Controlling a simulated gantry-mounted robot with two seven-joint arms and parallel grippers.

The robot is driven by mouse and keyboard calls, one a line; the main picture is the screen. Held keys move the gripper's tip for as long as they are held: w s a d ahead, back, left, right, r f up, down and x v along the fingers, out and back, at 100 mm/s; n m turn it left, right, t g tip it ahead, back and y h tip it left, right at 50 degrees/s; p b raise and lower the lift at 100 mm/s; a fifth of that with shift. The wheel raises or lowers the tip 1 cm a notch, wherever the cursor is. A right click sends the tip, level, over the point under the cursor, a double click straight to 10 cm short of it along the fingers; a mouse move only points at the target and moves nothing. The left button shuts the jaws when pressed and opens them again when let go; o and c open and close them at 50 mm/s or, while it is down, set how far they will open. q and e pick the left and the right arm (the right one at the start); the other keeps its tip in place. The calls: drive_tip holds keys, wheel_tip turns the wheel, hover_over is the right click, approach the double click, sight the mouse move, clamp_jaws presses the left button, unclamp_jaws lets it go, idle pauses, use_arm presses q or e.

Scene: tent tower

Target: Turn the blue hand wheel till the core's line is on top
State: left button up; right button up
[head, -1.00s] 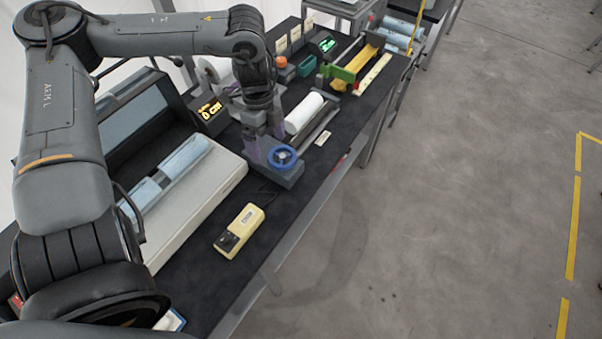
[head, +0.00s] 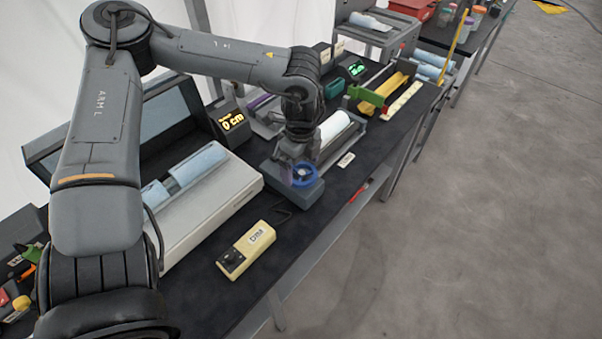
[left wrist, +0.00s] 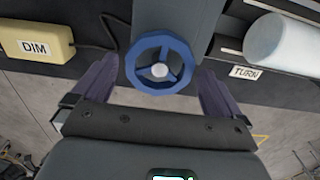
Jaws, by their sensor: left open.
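The blue hand wheel (head: 306,173) sits on the front of a grey stand. In the left wrist view the wheel (left wrist: 159,71) shows its spokes and pale hub. My left gripper (head: 291,172) is at the wheel. In the left wrist view its purple fingers are spread to the left and right of the wheel, with gaps to its rim, so it is open and empty. A white roll (head: 334,128), probably the core, lies behind the wheel; its end also shows in the left wrist view (left wrist: 284,46). I see no line on it. My right gripper is out of view.
A yellow DIM box (head: 246,250) lies front-left on the dark bench. A TURN label (left wrist: 245,72) is right of the wheel. Green and yellow parts (head: 375,95) are farther right.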

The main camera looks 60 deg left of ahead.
sight(301, 172)
use_arm(q)
drive_tip(key=shift+f, duration=1.55)
drive_tip(key=shift+c, duration=0.3)
drive_tip(key=c, duration=0.7)
drive_tip(key=shift+o, duration=0.2)
